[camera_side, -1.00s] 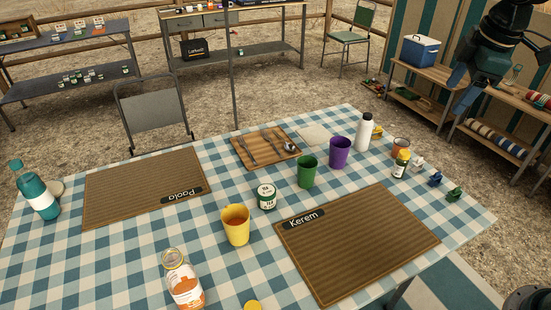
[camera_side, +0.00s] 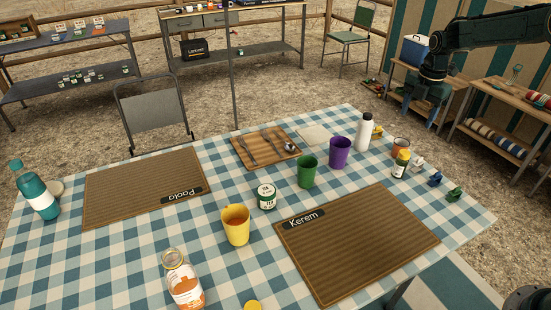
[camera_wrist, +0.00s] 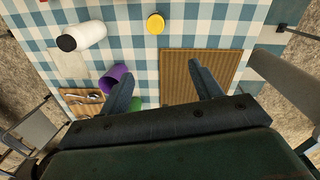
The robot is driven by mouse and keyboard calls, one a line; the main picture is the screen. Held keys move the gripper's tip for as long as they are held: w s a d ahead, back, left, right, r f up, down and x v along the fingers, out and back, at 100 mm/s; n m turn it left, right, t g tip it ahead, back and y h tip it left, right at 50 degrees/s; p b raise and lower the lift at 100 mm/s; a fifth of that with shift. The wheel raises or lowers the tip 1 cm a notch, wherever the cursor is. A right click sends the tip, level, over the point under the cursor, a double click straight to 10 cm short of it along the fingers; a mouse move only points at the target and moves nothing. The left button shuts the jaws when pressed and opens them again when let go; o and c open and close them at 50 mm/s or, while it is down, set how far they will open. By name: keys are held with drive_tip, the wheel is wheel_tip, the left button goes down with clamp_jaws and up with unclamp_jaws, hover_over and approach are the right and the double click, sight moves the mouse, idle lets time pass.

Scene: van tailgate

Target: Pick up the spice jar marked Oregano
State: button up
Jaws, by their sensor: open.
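No label reading Oregano is legible in either view. A small round jar (camera_side: 266,197) with a pale lid and green-and-white label stands mid-table; its lettering is too small to read. A yellow-capped bottle (camera_side: 400,165) stands at the table's right, and a round yellow top (camera_wrist: 155,23) shows in the wrist view. Small jars (camera_side: 95,74) stand on the far-left shelf unit, also unreadable. My gripper (camera_side: 425,104) is in the air beyond the table's right end. In the wrist view my gripper (camera_wrist: 168,78) has its fingers wide apart with nothing between them.
A white bottle (camera_side: 364,132), purple cup (camera_side: 339,152), green cup (camera_side: 307,172) and yellow cup (camera_side: 236,225) stand on the checked table. The Kerem mat (camera_side: 355,245) and Paola mat (camera_side: 140,185) are bare. A cutlery board (camera_side: 265,147) lies at the back.

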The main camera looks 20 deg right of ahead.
sight(406, 153)
drive_tip(key=w+d+f+n, duration=0.1)
drive_tip(key=d+f+n, duration=0.1)
drive_tip(key=f, duration=0.4)
drive_tip(key=shift+w+d+g, duration=0.25)
drive_tip(key=shift+d+g, duration=0.05)
drive_tip(key=shift+d, duration=0.25)
drive_tip(key=shift+f, duration=0.2)
wheel_tip(406, 153, down, 8)
drive_tip(key=shift+r, duration=0.1)
drive_tip(key=shift+f, duration=0.25)
drive_tip(key=shift+w+f, duration=0.15)
drive_tip(key=shift+f, duration=2.45)
